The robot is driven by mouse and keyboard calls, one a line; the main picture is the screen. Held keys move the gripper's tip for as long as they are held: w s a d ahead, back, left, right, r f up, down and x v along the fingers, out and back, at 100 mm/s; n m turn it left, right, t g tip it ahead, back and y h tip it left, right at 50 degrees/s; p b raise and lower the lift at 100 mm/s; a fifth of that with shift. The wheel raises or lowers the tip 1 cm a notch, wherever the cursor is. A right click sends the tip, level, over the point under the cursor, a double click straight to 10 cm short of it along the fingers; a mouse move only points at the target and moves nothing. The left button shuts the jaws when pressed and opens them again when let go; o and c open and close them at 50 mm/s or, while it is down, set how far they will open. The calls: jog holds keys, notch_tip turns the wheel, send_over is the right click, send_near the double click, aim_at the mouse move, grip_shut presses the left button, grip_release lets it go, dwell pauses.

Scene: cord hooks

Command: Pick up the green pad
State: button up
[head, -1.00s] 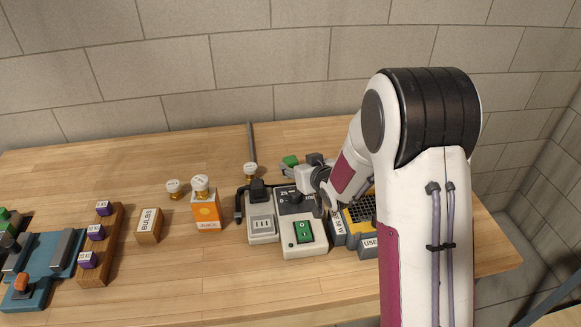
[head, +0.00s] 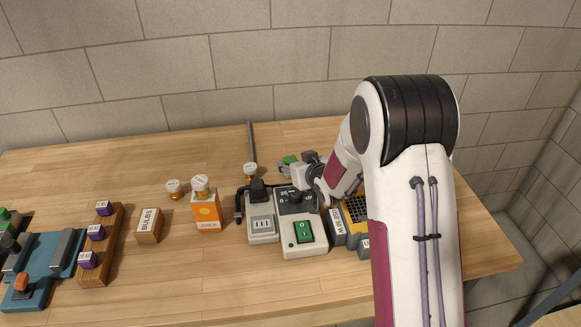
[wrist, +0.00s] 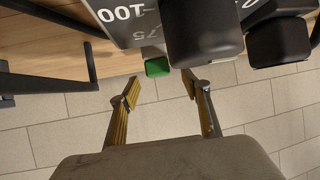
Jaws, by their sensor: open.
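The green pad (head: 290,160) shows in the head view as a small green block at the back of the table, behind the dial box and beside my gripper. The wrist view shows a green block (wrist: 157,67), apparently the same pad, just beyond the gap between my fingertips and nearer the left one. My gripper (wrist: 162,86) is open, with nothing between its two fingers. In the head view, my wrist partly hides the area around the gripper.
A dark-topped dial box (head: 295,201) and a white box with a green switch (head: 304,235) stand close in front of my gripper. A grey socket box (head: 262,226) is left of them. An orange juice carton (head: 206,212) and a bulbs box (head: 149,226) stand further left.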

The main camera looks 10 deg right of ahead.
aim_at(291, 159)
jog(key=shift+x, duration=2.15)
jog(key=shift+c, duration=0.3)
jog(key=c, duration=1.1)
